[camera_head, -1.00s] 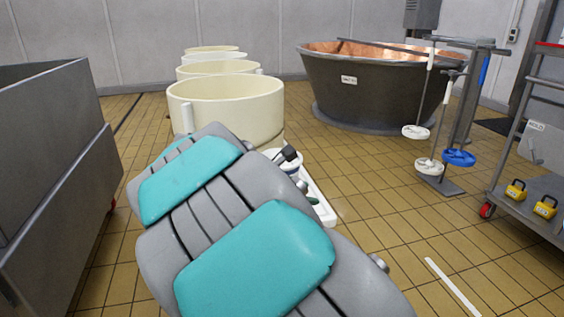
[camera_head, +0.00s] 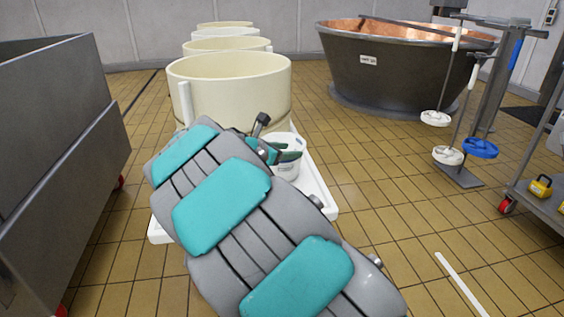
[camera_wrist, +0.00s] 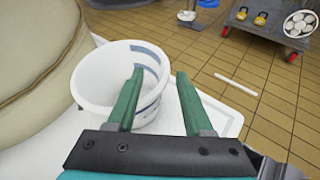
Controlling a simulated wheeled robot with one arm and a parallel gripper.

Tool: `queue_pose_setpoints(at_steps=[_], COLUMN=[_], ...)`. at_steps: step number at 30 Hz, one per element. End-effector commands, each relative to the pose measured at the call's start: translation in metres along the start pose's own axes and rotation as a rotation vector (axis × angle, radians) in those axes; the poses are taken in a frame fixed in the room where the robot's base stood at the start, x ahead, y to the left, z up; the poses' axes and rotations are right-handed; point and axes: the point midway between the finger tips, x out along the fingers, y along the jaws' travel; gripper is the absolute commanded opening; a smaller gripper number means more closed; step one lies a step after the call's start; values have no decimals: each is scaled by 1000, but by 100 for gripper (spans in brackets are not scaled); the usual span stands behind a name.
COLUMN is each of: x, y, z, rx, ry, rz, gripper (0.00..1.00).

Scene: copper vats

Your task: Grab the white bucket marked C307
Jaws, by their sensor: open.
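A white bucket (camera_wrist: 96,84) with blue-grey markings stands on a white platform beside a large cream vat. I cannot read C307 on it. In the head view the bucket (camera_head: 287,168) is partly hidden behind my gripper and arm. My gripper (camera_wrist: 160,78) is open, with two green fingers apart. In the wrist view the left finger reaches over the bucket's mouth and the right finger is outside its right side, so the bucket's near right wall lies between them. I cannot tell whether either finger touches it. In the head view my gripper (camera_head: 284,152) is at the bucket.
The cream vat (camera_head: 225,95) stands directly behind the bucket, on the white platform (camera_head: 318,190). A grey metal tank (camera_head: 50,170) is at left. A copper-lined vat (camera_head: 395,80), a stand with discs (camera_head: 468,170) and a trolley (camera_head: 540,205) are at right.

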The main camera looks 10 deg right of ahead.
Motion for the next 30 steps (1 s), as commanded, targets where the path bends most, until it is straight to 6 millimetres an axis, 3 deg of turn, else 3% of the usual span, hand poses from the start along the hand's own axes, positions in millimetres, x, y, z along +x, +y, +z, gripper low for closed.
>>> queue_pose_setpoints(at_steps=[9,18,30], x=[43,49,48], y=[0,1,1], z=[-6,-5,-5], rx=[-1,0,0], ry=[1,0,1], rz=[-7,-3,-3], gripper=[51,50,5])
